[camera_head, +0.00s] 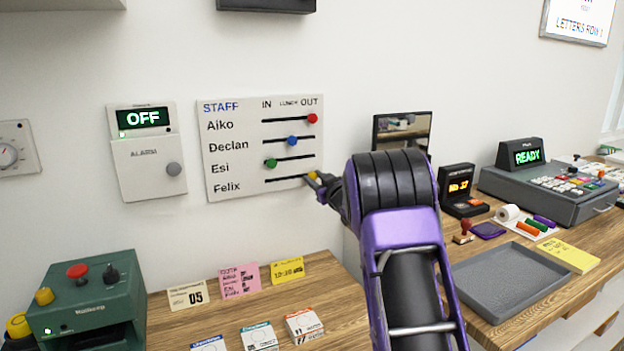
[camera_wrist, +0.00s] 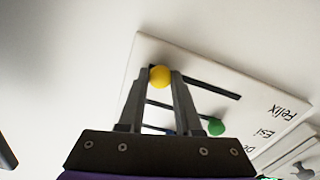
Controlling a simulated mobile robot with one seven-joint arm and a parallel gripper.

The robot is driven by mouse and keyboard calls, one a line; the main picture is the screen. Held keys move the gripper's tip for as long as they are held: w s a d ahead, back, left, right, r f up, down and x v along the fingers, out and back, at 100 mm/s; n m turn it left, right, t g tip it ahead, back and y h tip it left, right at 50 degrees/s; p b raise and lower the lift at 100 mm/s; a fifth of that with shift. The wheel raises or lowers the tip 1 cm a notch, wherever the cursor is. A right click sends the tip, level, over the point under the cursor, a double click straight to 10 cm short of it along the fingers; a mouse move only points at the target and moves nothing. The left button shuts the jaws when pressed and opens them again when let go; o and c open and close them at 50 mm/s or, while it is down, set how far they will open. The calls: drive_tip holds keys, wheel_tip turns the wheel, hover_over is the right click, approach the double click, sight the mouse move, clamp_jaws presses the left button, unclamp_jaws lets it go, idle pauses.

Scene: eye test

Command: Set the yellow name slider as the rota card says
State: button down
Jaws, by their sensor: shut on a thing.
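The white staff board (camera_head: 215,150) hangs on the wall with columns IN, LUNCH and OUT and rows Aiko, Declan, Esi and Felix. The yellow slider knob (camera_head: 312,175) is in the Felix row, at the OUT end of its slot. My gripper (camera_head: 317,181) is shut on it; in the wrist view the yellow knob (camera_wrist: 160,76) sits between the two fingertips (camera_wrist: 162,74). A pink card (camera_head: 239,281) with handwriting-like lines stands on the desk; its text is too small to read, and I cannot tell whether it is the rota card.
The red knob (camera_head: 312,118) is at OUT, the blue knob (camera_head: 292,140) near LUNCH, the green knob (camera_head: 271,163) at IN. An alarm box (camera_head: 146,165) showing OFF is left of the board. A date card (camera_head: 187,295) and yellow card (camera_head: 287,270) flank the pink card.

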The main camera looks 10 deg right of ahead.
drive_tip(key=c, duration=0.6)
unclamp_jaws()
drive_tip(key=shift+d, duration=0.25)
drive_tip(key=s+d, duration=0.1)
drive_tip(key=s, duration=0.4)
drive_tip(key=s+d, duration=0.1)
drive_tip(key=s, duration=0.5)
drive_tip(key=s+d, duration=0.1)
drive_tip(key=s, duration=0.5)
drive_tip(key=shift+d, duration=0.2)
drive_tip(key=shift+r, duration=0.1)
